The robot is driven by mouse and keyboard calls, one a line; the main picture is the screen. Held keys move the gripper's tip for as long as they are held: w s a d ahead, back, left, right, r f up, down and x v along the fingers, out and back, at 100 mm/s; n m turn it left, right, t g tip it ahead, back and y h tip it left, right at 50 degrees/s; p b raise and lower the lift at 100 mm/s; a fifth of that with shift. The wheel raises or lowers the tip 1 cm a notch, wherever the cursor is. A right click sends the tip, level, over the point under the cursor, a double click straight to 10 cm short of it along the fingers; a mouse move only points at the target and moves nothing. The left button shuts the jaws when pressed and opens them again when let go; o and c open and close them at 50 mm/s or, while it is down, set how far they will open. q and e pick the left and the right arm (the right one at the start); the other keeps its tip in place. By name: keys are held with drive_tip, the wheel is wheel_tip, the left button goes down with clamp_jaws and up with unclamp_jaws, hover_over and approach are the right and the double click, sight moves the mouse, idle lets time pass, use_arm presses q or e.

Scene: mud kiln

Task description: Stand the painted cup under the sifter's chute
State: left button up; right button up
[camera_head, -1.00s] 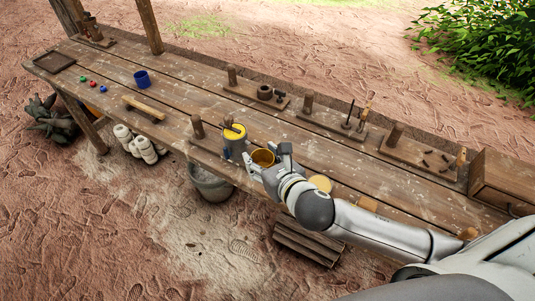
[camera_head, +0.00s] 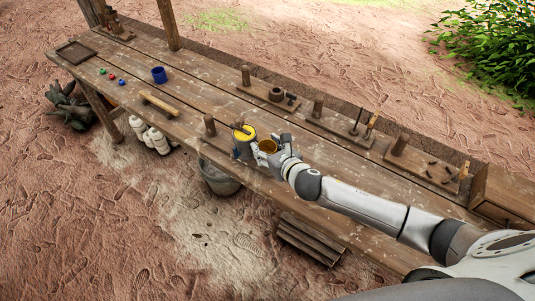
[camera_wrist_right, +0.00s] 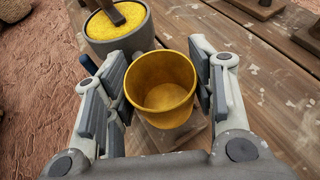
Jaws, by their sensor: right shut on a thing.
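The painted cup (camera_head: 268,146), ochre yellow and open at the top, is between the fingers of my right gripper (camera_head: 273,144). In the right wrist view the cup (camera_wrist_right: 163,85) is upright, with a finger pad on each side of the right gripper (camera_wrist_right: 161,88); its lower part is partly hidden. The sifter (camera_head: 244,142) is a grey drum with yellow material and a wooden handle, just left of the cup. It also shows in the right wrist view (camera_wrist_right: 118,45), beyond the cup. I cannot tell whether the cup touches the bench. My left gripper is out of view.
The long wooden bench (camera_head: 205,88) carries a blue cup (camera_head: 159,74), small coloured balls, a wooden roller (camera_head: 159,103) and several peg boards. A wooden post (camera_head: 209,125) stands left of the sifter. A grey bucket (camera_head: 218,178) is below the front edge.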

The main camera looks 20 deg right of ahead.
drive_tip(key=shift+f, duration=1.35)
drive_tip(key=o, duration=1)
drive_tip(key=shift+f, duration=0.1)
drive_tip(key=v, duration=1.2)
drive_tip(key=shift+b, duration=0.4)
